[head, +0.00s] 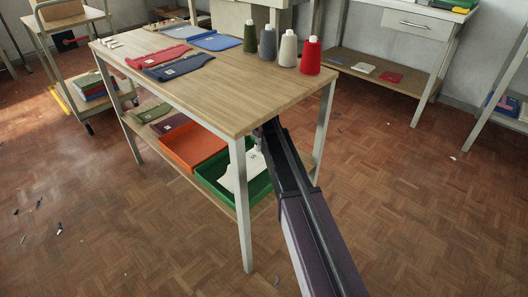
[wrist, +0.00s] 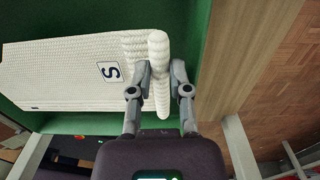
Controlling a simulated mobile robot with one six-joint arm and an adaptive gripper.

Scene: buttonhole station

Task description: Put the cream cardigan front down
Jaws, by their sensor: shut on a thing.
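The cream cardigan front (head: 240,178) is a pale knitted piece with a white "S" label. It also shows in the wrist view (wrist: 65,78), spread to the left of the fingers. My gripper (wrist: 160,72) is shut on a thick ribbed fold at its right edge. The piece is over or in the green tray (head: 262,188) on the table's lower shelf. I cannot tell whether it touches the tray floor (wrist: 95,20). In the head view, my arm reaches under the tabletop and the fingertips are hard to make out.
An orange tray (head: 190,150) stands left of the green one, with folded dark pieces beyond it. The tabletop (head: 225,90) is close above my arm and holds thread cones (head: 288,50) and knitted pieces. A table leg (head: 241,205) stands near the green tray.

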